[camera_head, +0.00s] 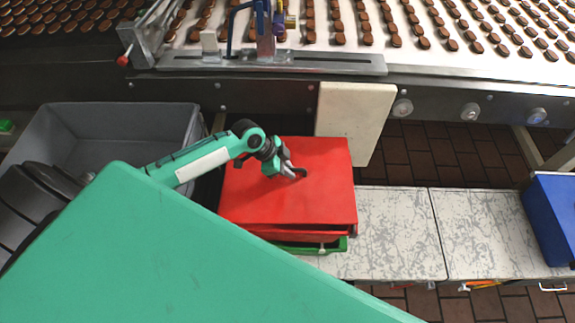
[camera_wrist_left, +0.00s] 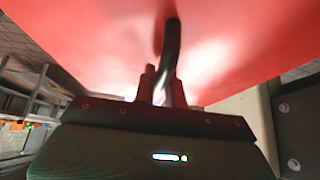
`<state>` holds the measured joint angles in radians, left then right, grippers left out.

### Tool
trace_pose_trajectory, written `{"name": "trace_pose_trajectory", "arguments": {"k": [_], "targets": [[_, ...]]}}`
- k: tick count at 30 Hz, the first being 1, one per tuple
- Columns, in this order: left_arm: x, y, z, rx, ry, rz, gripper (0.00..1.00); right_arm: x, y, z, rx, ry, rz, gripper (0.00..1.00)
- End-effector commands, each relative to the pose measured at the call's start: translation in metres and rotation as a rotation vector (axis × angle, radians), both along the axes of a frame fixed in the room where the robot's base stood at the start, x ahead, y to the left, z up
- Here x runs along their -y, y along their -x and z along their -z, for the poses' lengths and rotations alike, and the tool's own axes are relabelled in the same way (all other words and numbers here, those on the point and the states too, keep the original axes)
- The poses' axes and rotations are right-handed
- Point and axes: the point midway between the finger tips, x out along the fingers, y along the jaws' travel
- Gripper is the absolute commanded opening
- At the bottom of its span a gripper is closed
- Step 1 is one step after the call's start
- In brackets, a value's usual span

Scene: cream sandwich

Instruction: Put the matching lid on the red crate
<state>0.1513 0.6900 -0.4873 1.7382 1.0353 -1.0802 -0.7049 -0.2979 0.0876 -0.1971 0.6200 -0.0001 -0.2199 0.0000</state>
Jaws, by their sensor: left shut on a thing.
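The red lid (camera_head: 325,190) lies flat or nearly so over the red crate (camera_head: 315,233), of which only a strip shows below the lid's front edge. I cannot tell whether the lid is seated or held slightly above the rim. My left gripper (camera_head: 291,171) is shut on the lid's dark handle (camera_head: 302,173). In the left wrist view the handle (camera_wrist_left: 172,45) stands between the fingers (camera_wrist_left: 163,85), against the lid's red face (camera_wrist_left: 230,45). My right gripper is not in view.
A green crate (camera_head: 338,245) shows under the red one. A grey bin (camera_head: 120,115) is at left, a blue crate (camera_head: 555,215) at far right. The pale bench (camera_head: 390,240) is clear to the right. A conveyor (camera_head: 400,65) with biscuits and an upright cream board (camera_head: 355,110) stand behind.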

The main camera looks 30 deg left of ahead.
Motion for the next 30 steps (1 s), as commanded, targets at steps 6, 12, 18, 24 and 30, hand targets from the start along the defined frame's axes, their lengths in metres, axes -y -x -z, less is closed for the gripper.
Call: {"name": "trace_pose_trajectory", "arguments": {"k": [6,12,18,24,30], "targets": [[-0.006,-0.007,-0.003,0.001,0.0,0.034,0.0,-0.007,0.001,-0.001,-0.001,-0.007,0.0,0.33],[-0.006,-0.007,-0.003,0.001,0.0,0.034,0.0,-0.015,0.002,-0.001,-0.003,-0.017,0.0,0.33],[-0.006,-0.007,-0.005,-0.003,0.004,0.034,0.0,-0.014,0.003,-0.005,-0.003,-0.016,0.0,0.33],[-0.006,-0.006,0.011,-0.004,0.005,0.035,0.0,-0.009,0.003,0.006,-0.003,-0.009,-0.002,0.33],[-0.006,-0.007,0.028,-0.004,0.004,0.033,0.0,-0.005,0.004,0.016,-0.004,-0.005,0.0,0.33]]}}
